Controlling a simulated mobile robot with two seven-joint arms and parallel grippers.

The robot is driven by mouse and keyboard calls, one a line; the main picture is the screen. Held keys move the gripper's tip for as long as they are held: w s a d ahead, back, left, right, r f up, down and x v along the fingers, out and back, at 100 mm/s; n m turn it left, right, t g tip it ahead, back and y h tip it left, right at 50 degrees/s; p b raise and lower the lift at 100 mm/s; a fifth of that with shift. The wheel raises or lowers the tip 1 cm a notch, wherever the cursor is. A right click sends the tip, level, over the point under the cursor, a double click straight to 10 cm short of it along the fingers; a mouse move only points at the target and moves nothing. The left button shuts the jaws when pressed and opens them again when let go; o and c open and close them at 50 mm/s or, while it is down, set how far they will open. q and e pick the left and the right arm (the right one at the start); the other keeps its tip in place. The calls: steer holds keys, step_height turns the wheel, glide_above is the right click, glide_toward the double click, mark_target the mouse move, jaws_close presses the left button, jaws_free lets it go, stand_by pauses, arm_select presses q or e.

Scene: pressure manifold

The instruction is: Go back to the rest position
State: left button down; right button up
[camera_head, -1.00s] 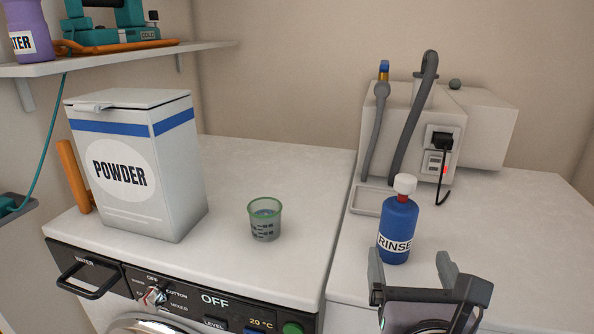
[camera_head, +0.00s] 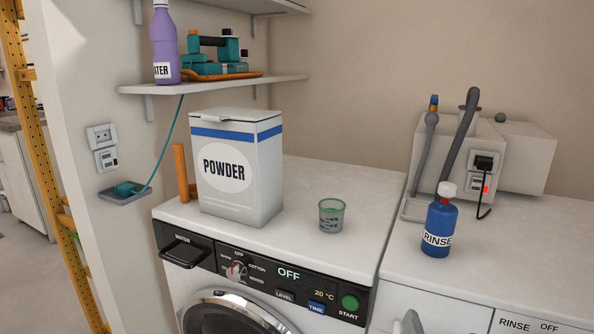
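No whole gripper shows in the head view. A small grey piece (camera_head: 411,322) sticks up at the bottom edge, in front of the right-hand machine. I cannot tell if it is a tip of my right gripper or part of the machine. My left gripper is out of view. The blue rinse bottle (camera_head: 439,226) with a white cap stands upright on the right-hand worktop. The green-rimmed measuring cup (camera_head: 331,217) and the white powder box (camera_head: 239,169) stand on the left-hand washing machine (camera_head: 299,184).
A shelf (camera_head: 289,80) on the wall carries a purple bottle (camera_head: 164,45) and teal equipment (camera_head: 214,60). A grey unit with hoses (camera_head: 525,158) stands at the back right. A yellow perforated post (camera_head: 40,150) is at the far left. The worktop around the cup is clear.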

step_height(320, 180, down, 15)
steer(key=a+m+g+y, duration=0.3)
steer(key=m+g+y, duration=0.1)
steer(key=m, duration=0.7)
steer(key=s+d+f+m+g+y, duration=0.2)
steer(key=s+d+f+m, duration=0.1)
steer(key=s+f+m, duration=1.15)
arm_select(q)
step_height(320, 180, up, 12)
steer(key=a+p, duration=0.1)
steer(key=p, duration=1.3)
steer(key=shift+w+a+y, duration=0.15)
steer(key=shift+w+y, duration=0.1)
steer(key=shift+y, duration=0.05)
arm_select(e)
steer(key=w+r+m, duration=0.2)
steer(key=w+r, duration=0.2)
steer(key=r, duration=0.9)
steer(key=shift+d+r+h, duration=0.2)
steer(key=shift+d+h, duration=0.1)
steer(key=shift+d, duration=0.05)
